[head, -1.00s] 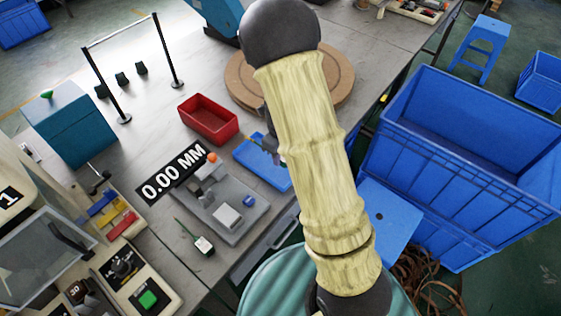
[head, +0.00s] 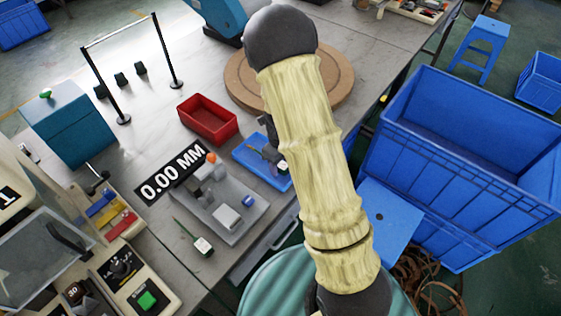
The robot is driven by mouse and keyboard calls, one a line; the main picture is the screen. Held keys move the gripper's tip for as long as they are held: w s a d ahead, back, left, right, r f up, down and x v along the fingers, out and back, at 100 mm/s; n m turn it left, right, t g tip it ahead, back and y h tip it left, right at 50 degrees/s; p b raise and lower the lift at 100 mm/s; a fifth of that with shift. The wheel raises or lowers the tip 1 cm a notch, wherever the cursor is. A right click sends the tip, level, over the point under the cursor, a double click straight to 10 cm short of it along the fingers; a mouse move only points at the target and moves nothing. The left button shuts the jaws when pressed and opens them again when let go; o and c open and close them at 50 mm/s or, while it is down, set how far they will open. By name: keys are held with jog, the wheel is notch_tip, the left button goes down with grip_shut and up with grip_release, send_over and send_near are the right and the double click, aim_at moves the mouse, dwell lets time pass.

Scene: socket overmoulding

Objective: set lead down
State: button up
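My gripper (head: 270,140) shows only in part beside my sleeved arm, over the blue tray (head: 281,183). Its fingers are small and partly hidden by the arm, so I cannot tell whether they are open or shut. A small dark piece with a white end, which looks like a lead (head: 283,168), is at the tray beside the gripper. I cannot tell whether it rests on the tray or is held. Another dark lead with a white end (head: 203,246) lies on the table at the front.
A grey fixture plate (head: 232,235) with blocks lies left of the tray, by a "0.00 MM" label (head: 172,172). A red bin (head: 208,122) and a round wooden board (head: 338,82) are behind. A machine with a green button (head: 147,300) stands front left. Large blue crates are right.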

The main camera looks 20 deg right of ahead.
jog(key=shift+r, duration=0.1)
notch_tip(320, 180, up, 12)
jog(key=p, duration=0.1)
jog(key=shift+p, duration=0.3)
jog(key=shift+r, duration=0.1)
dwell(0.6)
jog(key=s+r+n+t, duration=0.1)
jog(key=s+n, duration=0.6)
jog(key=n, duration=0.7)
jog(key=s+r+n+t, duration=0.1)
jog(key=s+r+n, duration=0.3)
jog(key=n, duration=1)
jog(key=s, duration=0.3)
jog(key=shift+s+r+n+t, duration=0.15)
jog(key=shift+r+n+t, duration=0.15)
jog(key=shift+n, duration=0.1)
